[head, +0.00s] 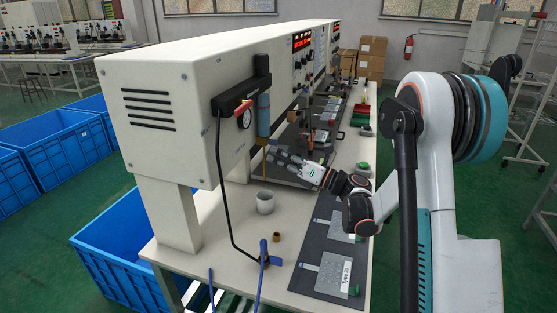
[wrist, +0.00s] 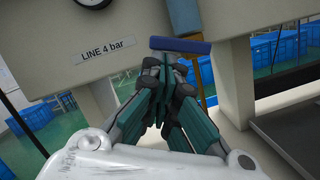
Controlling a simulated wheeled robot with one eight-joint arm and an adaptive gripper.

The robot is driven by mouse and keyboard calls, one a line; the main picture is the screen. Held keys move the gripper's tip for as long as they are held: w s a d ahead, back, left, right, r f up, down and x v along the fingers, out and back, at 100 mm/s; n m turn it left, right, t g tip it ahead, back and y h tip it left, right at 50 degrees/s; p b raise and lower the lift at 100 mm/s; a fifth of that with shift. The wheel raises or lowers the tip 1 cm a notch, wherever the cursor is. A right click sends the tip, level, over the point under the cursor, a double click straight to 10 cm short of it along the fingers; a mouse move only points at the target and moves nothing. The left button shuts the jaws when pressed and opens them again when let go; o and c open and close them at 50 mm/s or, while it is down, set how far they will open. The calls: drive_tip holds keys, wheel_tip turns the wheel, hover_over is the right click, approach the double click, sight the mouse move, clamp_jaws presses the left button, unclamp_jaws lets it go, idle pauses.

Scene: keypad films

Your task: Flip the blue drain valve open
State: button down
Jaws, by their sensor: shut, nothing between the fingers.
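The air unit's bluish filter bowl (head: 264,112) hangs on the cabinet front, with a thin brown tube below it. In the wrist view a blue bar (wrist: 180,45) lies crosswise at the top of a brown tube (wrist: 196,75); it looks like the drain valve's handle, though I cannot tell its setting. My gripper (head: 273,153) is shut and empty, beside the tube just below the bowl. In the wrist view its fingertips (wrist: 168,58) overlap the bar's lower edge; I cannot tell whether they touch. A separate upright blue lever (head: 263,248) stands near the bench's front edge.
A pressure gauge (head: 244,118) with a red-and-yellow handle (head: 242,107) sits left of the bowl. A black hose (head: 225,205) runs down to the bench. A white cup (head: 265,202) and brown ring (head: 277,237) stand below. Dark mats (head: 315,255) lie right.

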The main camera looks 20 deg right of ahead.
drive_tip(key=r+m+h+p, duration=0.1)
drive_tip(key=m, duration=0.2)
drive_tip(key=r+m+h, duration=0.1)
drive_tip(key=r+m, duration=0.1)
drive_tip(key=m, duration=0.2)
drive_tip(key=r+m+h+p, duration=0.1)
drive_tip(key=m, duration=0.2)
drive_tip(key=shift+w+d+r+m+p, duration=0.2)
drive_tip(key=shift+w+r+m+p, duration=0.05)
drive_tip(key=shift+r+m+p, duration=0.15)
drive_tip(key=shift+a, duration=0.1)
